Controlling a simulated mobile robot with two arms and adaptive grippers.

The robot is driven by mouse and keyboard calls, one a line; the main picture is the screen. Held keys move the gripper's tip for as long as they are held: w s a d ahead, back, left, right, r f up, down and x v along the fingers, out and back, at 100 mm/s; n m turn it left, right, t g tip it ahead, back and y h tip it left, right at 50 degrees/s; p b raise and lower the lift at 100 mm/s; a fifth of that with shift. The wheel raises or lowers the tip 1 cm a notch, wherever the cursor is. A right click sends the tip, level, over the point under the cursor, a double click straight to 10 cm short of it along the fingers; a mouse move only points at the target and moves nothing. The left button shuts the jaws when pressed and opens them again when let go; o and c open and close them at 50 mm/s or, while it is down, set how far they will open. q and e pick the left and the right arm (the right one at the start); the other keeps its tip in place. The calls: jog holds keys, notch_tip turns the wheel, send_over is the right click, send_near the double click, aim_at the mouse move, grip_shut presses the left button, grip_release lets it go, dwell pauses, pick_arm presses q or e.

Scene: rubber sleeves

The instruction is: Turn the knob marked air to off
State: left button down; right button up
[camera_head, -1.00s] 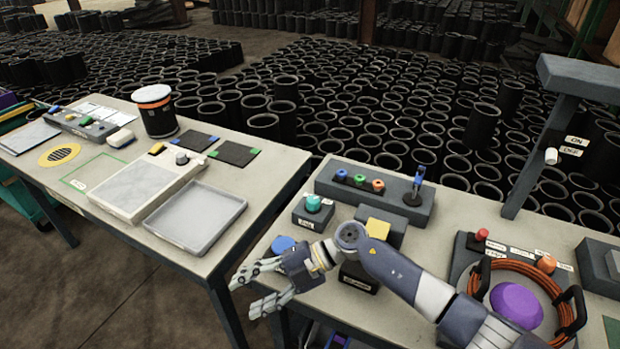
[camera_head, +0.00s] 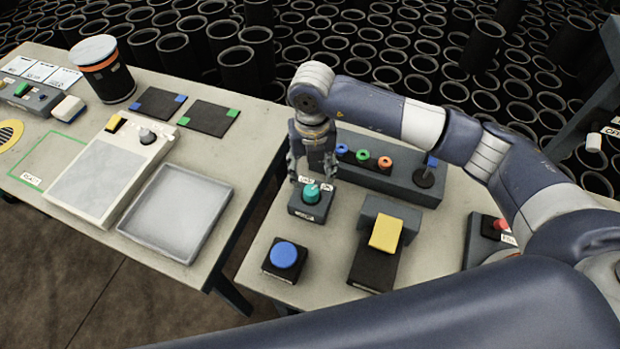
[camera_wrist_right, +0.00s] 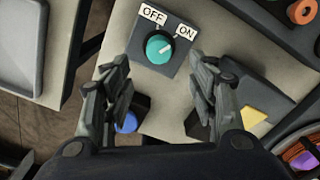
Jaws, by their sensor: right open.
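The teal knob (camera_head: 311,193) sits on a small dark box (camera_head: 300,212) near the back left of the right-hand table. In the wrist view the knob (camera_wrist_right: 159,47) lies between an OFF label (camera_wrist_right: 153,13) on the left and an ON label (camera_wrist_right: 186,32) on the right. Its pale mark appears to point toward ON. My right gripper (camera_head: 313,174) points down just behind and above the knob, fingers spread and empty. In the wrist view the gripper (camera_wrist_right: 160,76) has one finger on either side below the knob, apart from it. My left gripper is not in view.
A blue button (camera_head: 285,255) and a yellow-topped block (camera_head: 386,233) stand in front of the knob box. A gap separates this table from the left table, which holds a grey tray (camera_head: 160,250).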

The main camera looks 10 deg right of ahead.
aim_at(311, 190)
notch_tip(311, 190, down, 3)
jog(key=shift+f+p, duration=0.15)
jog(key=shift+p, duration=0.35)
jog(key=f, duration=0.2)
jog(key=f+p, duration=0.1)
jog(key=f, duration=0.1)
jog(key=shift+w+f, duration=0.2)
jog(key=shift+f, duration=0.1)
jog(key=shift+c, duration=0.5)
jog(key=c, duration=0.9)
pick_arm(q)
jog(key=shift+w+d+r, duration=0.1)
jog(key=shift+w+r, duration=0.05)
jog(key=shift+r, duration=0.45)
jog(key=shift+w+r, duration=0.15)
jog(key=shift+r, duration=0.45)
pick_arm(e)
jog(key=shift+c, duration=0.4)
